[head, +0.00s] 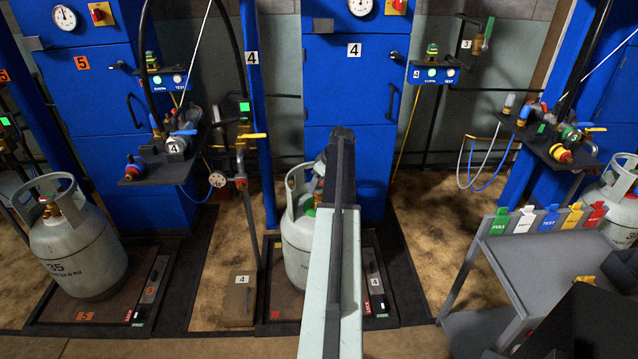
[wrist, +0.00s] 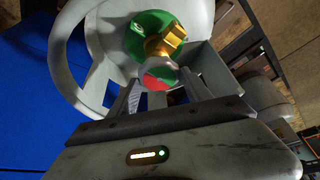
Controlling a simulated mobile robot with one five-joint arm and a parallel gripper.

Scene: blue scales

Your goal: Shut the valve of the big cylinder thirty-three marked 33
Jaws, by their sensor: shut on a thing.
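A pale grey cylinder (head: 296,245) with an open collar stands on the scale of station 4 in the head view. My arm covers its right side, and no number on it can be read. The wrist view looks down into its collar (wrist: 70,60), onto a green ring (wrist: 130,38) and a brass valve body (wrist: 165,42). My gripper (wrist: 160,84) is shut on the valve's small round handwheel (wrist: 157,76), which shows red and pale grey. My gripper's fingers are hidden behind my arm in the head view.
A cylinder marked 35 (head: 85,255) stands on scale 5 at the left. A grey cart (head: 560,265) with coloured tags stands at the right. A shelf with fittings (head: 160,172) and a gauge stand (head: 243,215) are left of the station 4 cylinder.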

